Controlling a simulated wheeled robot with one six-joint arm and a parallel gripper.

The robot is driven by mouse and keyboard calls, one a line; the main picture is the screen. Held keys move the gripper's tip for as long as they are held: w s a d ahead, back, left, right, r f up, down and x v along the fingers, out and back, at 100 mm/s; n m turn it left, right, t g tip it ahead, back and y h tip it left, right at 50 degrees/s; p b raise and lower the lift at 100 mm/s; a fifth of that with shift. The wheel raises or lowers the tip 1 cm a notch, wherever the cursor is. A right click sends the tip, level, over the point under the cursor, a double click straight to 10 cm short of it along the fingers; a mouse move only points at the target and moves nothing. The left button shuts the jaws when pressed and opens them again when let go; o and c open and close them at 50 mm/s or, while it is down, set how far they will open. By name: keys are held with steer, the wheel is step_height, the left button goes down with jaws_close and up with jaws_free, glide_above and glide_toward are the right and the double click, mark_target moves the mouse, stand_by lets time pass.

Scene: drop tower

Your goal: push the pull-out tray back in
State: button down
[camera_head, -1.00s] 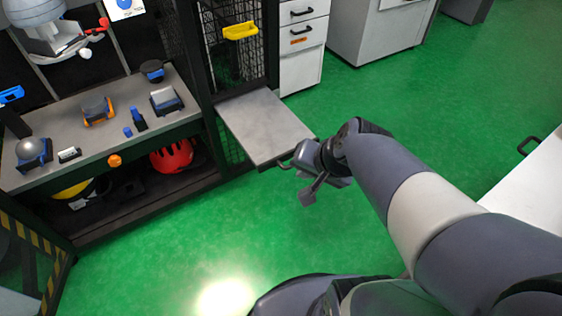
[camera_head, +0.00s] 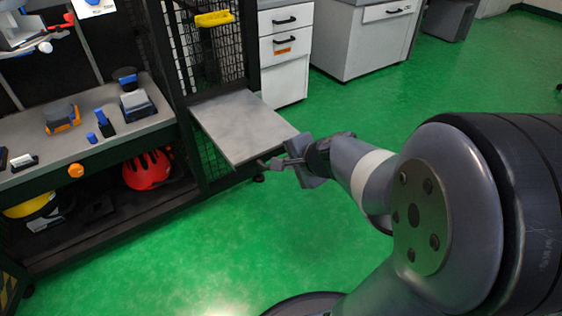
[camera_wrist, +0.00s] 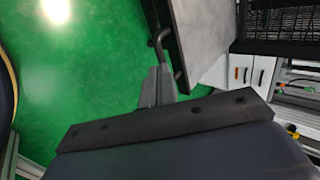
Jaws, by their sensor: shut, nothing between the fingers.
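The pull-out tray (camera_head: 242,125) is a flat grey plate sticking out from the black mesh-sided tower, at the centre left of the head view. Its front edge faces my arm. In the wrist view the tray (camera_wrist: 205,35) shows at the top, with a dark bar handle (camera_wrist: 158,38) on its front edge. My gripper (camera_head: 272,163) is shut and empty, pointing at the tray's front edge by the handle. In the wrist view my gripper (camera_wrist: 158,78) is just below the handle's end; I cannot tell whether they touch.
A workbench (camera_head: 60,150) with small devices is left of the tray, with a red helmet (camera_head: 147,170) on the shelf below. A yellow handle (camera_head: 214,19) is on the mesh above the tray. White drawers (camera_head: 285,50) stand behind. Green floor in front is clear.

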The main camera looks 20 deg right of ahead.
mark_target(261, 157)
steer(key=b+x, duration=0.1)
steer(key=x, duration=0.2)
steer(key=r+x, duration=0.1)
steer(key=x, duration=0.3)
steer(key=w+b+x, duration=0.1)
steer(key=x, duration=0.2)
steer(key=shift+w+a+r+b, duration=0.1)
steer(key=shift+w+a+b, duration=0.15)
steer(key=shift+b, duration=0.1)
steer(key=shift+w+a, duration=0.15)
steer(key=shift+w, duration=0.4)
